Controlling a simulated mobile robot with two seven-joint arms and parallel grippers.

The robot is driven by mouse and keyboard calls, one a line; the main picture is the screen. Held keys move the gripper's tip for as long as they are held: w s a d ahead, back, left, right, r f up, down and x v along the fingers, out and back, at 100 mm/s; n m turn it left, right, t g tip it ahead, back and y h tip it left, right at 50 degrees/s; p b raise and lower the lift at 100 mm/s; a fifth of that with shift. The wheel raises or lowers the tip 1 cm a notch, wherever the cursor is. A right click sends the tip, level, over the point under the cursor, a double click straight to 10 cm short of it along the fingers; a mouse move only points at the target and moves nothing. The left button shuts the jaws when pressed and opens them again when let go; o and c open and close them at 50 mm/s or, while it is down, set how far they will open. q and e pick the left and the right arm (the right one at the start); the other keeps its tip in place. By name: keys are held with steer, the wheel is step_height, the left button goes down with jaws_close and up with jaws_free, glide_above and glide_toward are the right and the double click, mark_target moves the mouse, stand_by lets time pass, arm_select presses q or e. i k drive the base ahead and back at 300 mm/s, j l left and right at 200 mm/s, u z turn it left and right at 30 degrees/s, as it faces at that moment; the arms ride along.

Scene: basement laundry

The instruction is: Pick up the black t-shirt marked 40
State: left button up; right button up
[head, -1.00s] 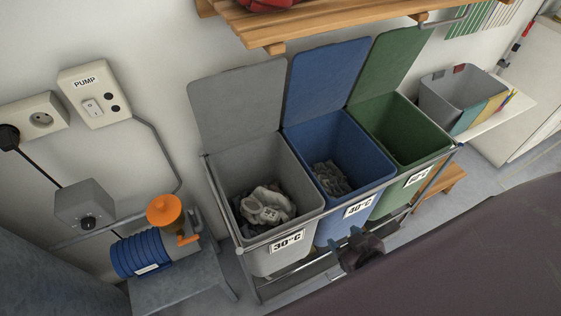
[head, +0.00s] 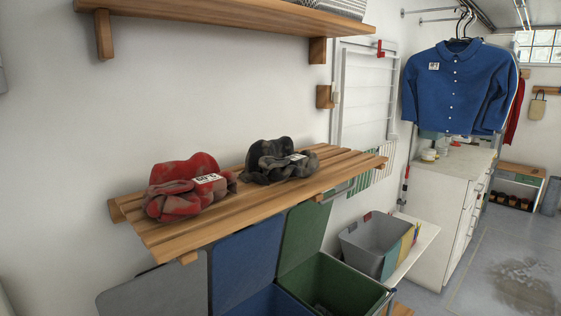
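A crumpled black t-shirt (head: 278,162) lies on the slatted wooden shelf (head: 222,225), right of its middle. It has a white label whose text is too small to read. A crumpled red garment (head: 178,190) with a white label that seems to read 60°C lies on the same shelf to its left, with a small gap between them. Neither of my grippers shows in this view.
Grey, blue (head: 238,262) and green (head: 325,285) lidded bins stand below the shelf. A grey basket (head: 372,243) sits on a white ledge to the right. A blue shirt (head: 458,88) hangs farther back. Another wooden shelf (head: 235,18) is above. Floor is clear at far right.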

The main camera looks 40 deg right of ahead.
mark_target(275, 160)
steer(key=k+l, duration=0.2)
steer(key=l, duration=0.15)
steer(key=k+l, duration=0.2)
steer(key=l, duration=0.2)
steer(key=k+l, duration=0.2)
steer(key=l, duration=0.15)
